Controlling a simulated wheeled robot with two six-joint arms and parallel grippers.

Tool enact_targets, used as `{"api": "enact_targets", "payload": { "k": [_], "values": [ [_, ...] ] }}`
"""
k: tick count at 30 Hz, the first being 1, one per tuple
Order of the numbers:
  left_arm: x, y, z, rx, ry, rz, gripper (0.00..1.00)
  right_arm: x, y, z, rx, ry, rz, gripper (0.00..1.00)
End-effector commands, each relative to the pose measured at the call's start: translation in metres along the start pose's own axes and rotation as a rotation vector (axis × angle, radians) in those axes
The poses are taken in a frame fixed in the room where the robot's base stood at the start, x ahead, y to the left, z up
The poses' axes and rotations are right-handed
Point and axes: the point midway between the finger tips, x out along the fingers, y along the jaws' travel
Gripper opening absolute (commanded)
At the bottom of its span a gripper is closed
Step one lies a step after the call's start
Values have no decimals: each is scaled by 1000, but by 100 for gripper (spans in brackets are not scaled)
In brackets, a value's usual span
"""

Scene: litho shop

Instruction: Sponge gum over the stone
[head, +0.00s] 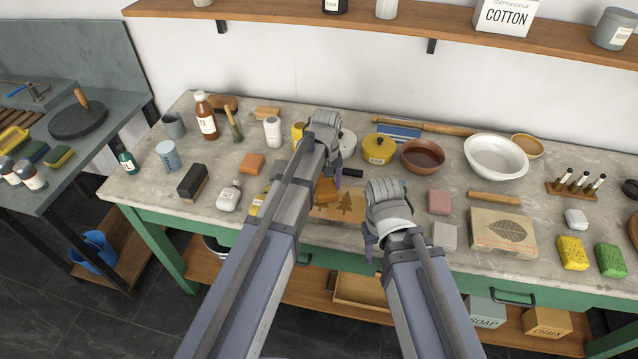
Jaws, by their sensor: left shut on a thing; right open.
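The stone (351,212), a tan slab with dark pine trees drawn on it, lies near the table's front edge, partly hidden by my arms. My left gripper (329,180) is over its left part, shut on an orange-brown sponge (325,194). The sponge is at the stone's surface; I cannot tell whether it touches. My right gripper (372,238) is open and empty at the stone's right end, its fingers partly hidden. A brown bowl (423,146) of dark reddish-brown liquid, possibly the gum, stands behind, to the right.
A second stone with a leaf drawing (503,232) lies to the right, near yellow (572,252) and green (611,260) sponges. A white bowl (496,142) stands behind. Bottles and a black brush (192,181) are left. A yellow pot (378,147) stands behind the grippers.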

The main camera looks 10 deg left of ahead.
Motion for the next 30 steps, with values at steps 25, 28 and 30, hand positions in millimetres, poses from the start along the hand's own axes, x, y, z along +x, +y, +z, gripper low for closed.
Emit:
{"api": "enact_targets", "payload": {
  "k": [25,28,30],
  "values": [
    [1,43,16,0,0,-1,32,1,0,0,0,0,0,50],
    [1,49,19,0,0,-1,32,1,0,0,0,0,0,50],
    [1,50,20,0,0,-1,32,1,0,0,0,0,0,50]
  ]
}}
